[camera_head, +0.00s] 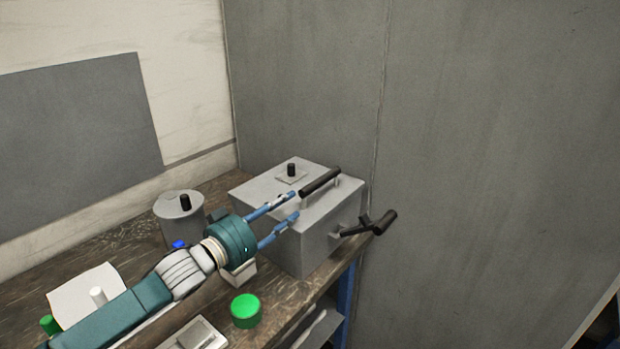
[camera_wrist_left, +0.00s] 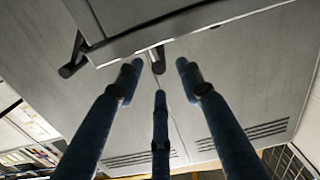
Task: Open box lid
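The grey metal box (camera_head: 325,232) stands on the wooden bench against the grey wall. Its lid (camera_head: 262,190) looks shut and carries a black bar handle (camera_head: 320,181) along the right side and a small black knob (camera_head: 291,170). A black lever (camera_head: 370,225) sticks out of the box's right side. My left gripper (camera_head: 284,207) is at the near side of the lid, short of the bar handle. Its blue fingers are spread with nothing between them; in the left wrist view the fingers (camera_wrist_left: 158,78) are also apart, below the box edge (camera_wrist_left: 180,33). My right gripper is not in view.
A grey canister (camera_head: 178,213) with a black knob stands left of the box. A green round object (camera_head: 245,311) is on the bench in front. A white sheet (camera_head: 85,290) lies at the left. The grey wall (camera_head: 480,150) stands close behind the box.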

